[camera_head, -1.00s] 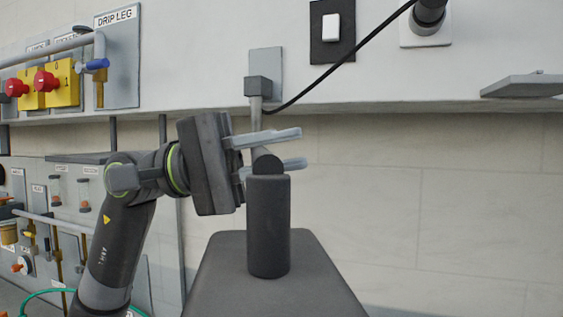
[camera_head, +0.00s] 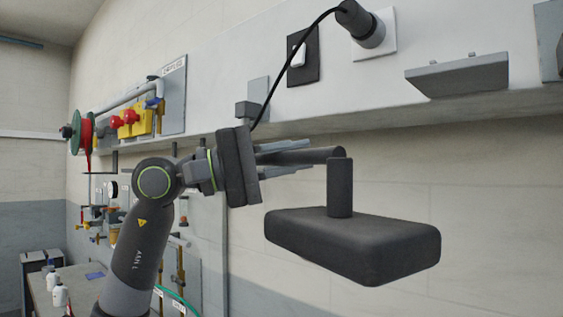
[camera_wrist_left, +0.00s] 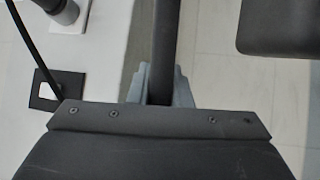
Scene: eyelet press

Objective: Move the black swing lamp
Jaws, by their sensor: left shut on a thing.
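The black swing lamp shows in the head view with its wide rounded block head (camera_head: 350,245) hanging from a short upright post (camera_head: 341,188). A dark horizontal arm (camera_head: 325,154) joins the top of the post. My left gripper (camera_head: 285,158) reaches in from the left and is shut on this arm, its pale fingers on either side. In the left wrist view the arm (camera_wrist_left: 166,40) runs between the fingers (camera_wrist_left: 160,88), and part of the lamp head (camera_wrist_left: 280,28) shows at the upper right. My right gripper is not in view.
A wall ledge (camera_head: 330,128) runs above the lamp. A black cable (camera_head: 284,72) runs from a plug (camera_head: 360,24) down behind my gripper. A small grey shelf (camera_head: 458,76) sits at upper right. Valves and a red-green reel (camera_head: 83,133) are at left. Space below the lamp looks clear.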

